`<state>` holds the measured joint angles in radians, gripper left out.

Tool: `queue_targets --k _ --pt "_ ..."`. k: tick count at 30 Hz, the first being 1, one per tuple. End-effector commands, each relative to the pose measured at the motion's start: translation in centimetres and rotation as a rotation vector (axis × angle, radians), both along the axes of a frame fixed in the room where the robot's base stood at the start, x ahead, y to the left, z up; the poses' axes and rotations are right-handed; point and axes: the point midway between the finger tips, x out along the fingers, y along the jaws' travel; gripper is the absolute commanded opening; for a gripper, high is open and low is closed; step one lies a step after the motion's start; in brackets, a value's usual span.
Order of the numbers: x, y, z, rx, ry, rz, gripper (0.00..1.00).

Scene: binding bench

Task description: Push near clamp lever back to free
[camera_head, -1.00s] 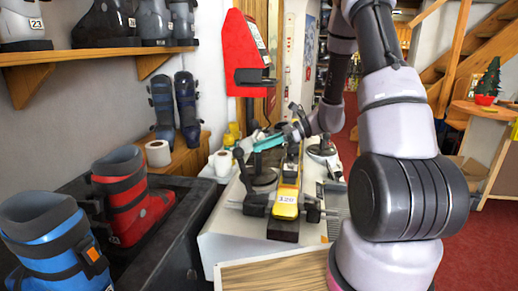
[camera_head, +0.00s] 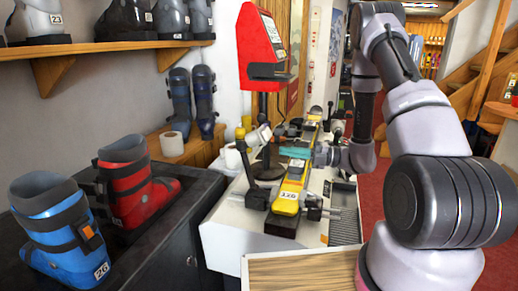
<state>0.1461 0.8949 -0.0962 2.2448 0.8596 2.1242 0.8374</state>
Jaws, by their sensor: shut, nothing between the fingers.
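The near clamp lever (camera_head: 245,166) is a black handle with a round knob. It stands nearly upright at the left of the near clamp, by the yellow binding part with the number label (camera_head: 289,198). My gripper (camera_head: 283,152) reaches in from the right across the ski, behind the yellow part. Its teal fingers are shut and hold nothing. They point left and look apart from the near lever, to the right of it; the depth gap is hard to judge. The far clamp is partly hidden behind my gripper and other bench parts.
The white bench (camera_head: 225,240) carries the ski lengthwise. Blue and red boots (camera_head: 125,175) stand on the dark chest at left. A wood-topped box (camera_head: 300,272) is in front.

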Motion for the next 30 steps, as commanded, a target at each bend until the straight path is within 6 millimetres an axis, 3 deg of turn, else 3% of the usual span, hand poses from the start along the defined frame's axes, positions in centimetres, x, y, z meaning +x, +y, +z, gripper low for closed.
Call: queue_targets --k 6,12,18,30 --pt "1.0 4.9 0.3 -0.001 -0.002 0.006 0.0" --pt "1.7 8.1 0.6 -0.002 -0.003 0.004 0.0" --pt "2.2 9.6 0.7 -0.003 -0.004 0.001 0.0" --pt "2.3 9.8 0.7 -0.005 -0.003 0.001 0.0"
